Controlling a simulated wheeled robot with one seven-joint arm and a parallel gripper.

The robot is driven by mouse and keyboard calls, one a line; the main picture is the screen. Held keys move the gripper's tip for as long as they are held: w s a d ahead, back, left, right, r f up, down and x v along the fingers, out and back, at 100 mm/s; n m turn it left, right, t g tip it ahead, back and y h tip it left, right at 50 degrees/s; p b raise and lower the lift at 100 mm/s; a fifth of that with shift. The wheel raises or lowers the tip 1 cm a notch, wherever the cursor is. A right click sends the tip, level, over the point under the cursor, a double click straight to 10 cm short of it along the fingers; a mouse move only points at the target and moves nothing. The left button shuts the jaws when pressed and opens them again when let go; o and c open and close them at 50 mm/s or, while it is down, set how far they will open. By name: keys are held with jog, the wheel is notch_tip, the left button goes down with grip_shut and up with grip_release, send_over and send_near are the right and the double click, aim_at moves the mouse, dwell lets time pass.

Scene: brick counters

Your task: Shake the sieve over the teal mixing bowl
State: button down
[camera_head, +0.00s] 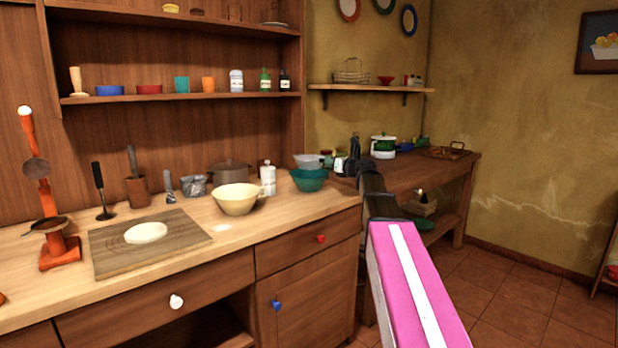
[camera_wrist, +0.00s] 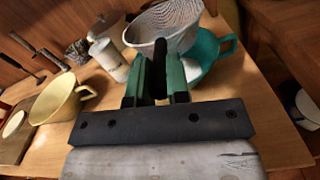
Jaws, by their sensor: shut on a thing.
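The sieve (camera_wrist: 165,24) has a pale grey mesh bowl and a dark handle. My gripper (camera_wrist: 158,76) is shut on that handle between its green fingers. The teal mixing bowl (camera_wrist: 209,58) is under and to the right of the mesh in the wrist view, partly hidden by it. Something white shows inside the bowl. In the head view the sieve (camera_head: 307,160) is just above the teal bowl (camera_head: 309,181), near the right end of the counter. My gripper (camera_head: 350,164) is right of them there. I cannot tell whether sieve and bowl touch.
A cream bowl (camera_head: 237,200), a white canister (camera_head: 268,181) and a lidded pot (camera_head: 229,170) stand left of the teal bowl. Further left are a wooden board (camera_head: 112,255) with pale dough and an orange scale (camera_head: 60,250). The counter front between cream and teal bowls is clear.

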jog(key=shift+w+d, duration=0.35)
jog(key=shift+d, duration=0.1)
dwell(0.5)
jog(key=shift+r, duration=0.1)
notch_tip(320, 180, up, 4)
jog(key=shift+f, duration=0.1)
dwell(0.6)
jog(key=shift+s+d, duration=0.1)
